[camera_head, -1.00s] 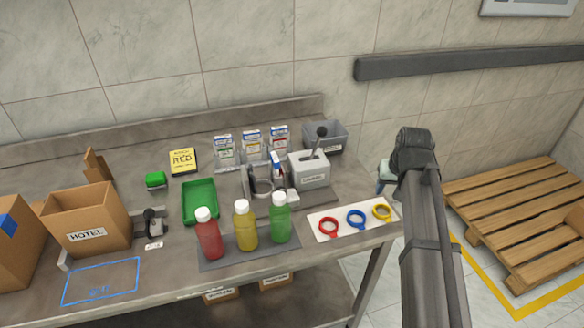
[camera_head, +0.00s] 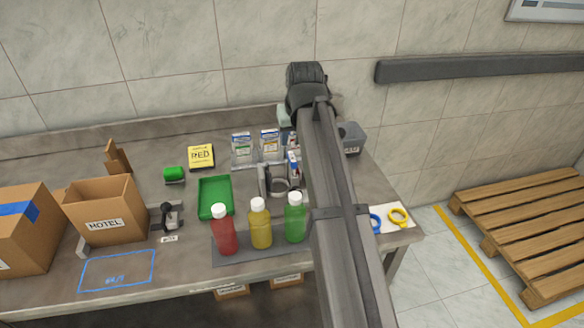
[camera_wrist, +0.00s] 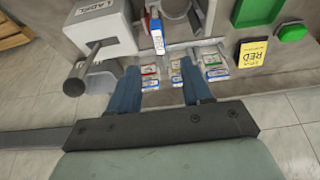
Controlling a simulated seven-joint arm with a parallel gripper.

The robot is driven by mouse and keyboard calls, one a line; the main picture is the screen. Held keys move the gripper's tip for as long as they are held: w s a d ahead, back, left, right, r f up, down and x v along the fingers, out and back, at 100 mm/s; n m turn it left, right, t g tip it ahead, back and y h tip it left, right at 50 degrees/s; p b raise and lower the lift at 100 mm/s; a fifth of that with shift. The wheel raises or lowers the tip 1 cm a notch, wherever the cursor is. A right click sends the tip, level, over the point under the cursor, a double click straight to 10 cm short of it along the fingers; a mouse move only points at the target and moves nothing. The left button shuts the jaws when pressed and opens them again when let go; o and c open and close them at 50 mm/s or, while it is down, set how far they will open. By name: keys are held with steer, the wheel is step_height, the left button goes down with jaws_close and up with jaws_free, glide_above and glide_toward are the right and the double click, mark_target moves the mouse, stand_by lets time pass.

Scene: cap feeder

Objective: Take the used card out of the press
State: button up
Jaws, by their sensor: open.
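Several small cartons in clear stands (camera_head: 243,150) are at the back of the bench. A green tray (camera_head: 215,212), red, yellow and green bottles (camera_head: 260,228), and a grey bin (camera_head: 351,137) are nearby.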

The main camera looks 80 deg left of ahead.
mark_target(292, 157)
steer(key=x, duration=0.6)
steer(key=shift+x, duration=2.85)
steer(key=shift+w+d+f, duration=0.1)
steer(key=shift+d, duration=0.05)
steer(key=shift+c, duration=0.2)
jaws_close()
